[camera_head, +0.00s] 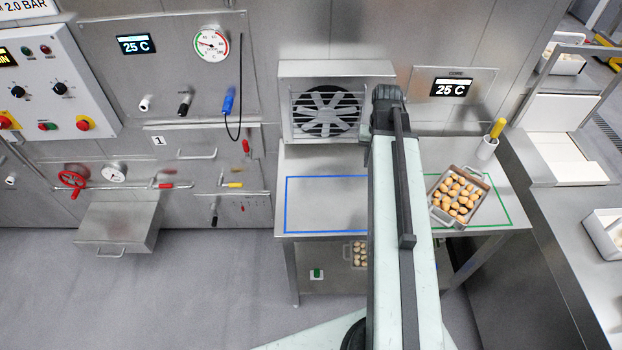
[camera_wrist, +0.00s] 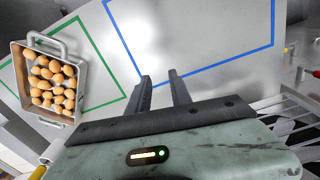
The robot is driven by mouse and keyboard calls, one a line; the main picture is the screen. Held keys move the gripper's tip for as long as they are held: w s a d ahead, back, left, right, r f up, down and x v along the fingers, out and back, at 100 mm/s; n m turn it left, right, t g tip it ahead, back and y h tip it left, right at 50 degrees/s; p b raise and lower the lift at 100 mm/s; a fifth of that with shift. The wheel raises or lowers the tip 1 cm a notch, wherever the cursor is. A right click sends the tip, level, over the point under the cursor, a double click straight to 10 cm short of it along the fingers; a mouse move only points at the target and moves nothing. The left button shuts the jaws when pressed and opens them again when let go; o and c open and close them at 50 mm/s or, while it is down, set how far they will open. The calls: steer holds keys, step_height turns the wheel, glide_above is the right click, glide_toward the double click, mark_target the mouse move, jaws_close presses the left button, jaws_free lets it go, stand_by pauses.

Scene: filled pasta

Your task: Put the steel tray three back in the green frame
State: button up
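A steel tray (camera_head: 436,209) full of round golden pasta sits turned at an angle on the steel table, within or across the green frame (camera_head: 499,198). Its top handle is near the frame's back line. In the wrist view the tray (camera_wrist: 82,75) is at the left, overlapping the green frame (camera_wrist: 108,68); some of the outline is hidden. No number is readable on it. In the head view my arm hides part of the table.
The blue frame (camera_head: 288,205) on the table's left is bare where visible. A fan unit (camera_head: 287,110) stands behind it. A white cup with a yellow-handled tool (camera_head: 487,148) stands at back right. Another filled tray (camera_head: 348,256) is partly visible on the lower shelf.

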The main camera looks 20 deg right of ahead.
steer(key=a+n, duration=0.5)
steer(key=a, duration=2)
steer(key=shift+w+a, duration=0.25)
steer(key=shift+a, duration=0.1)
step_height(320, 180, down, 4)
steer(key=b, duration=0.4)
steer(key=shift+f, duration=0.25)
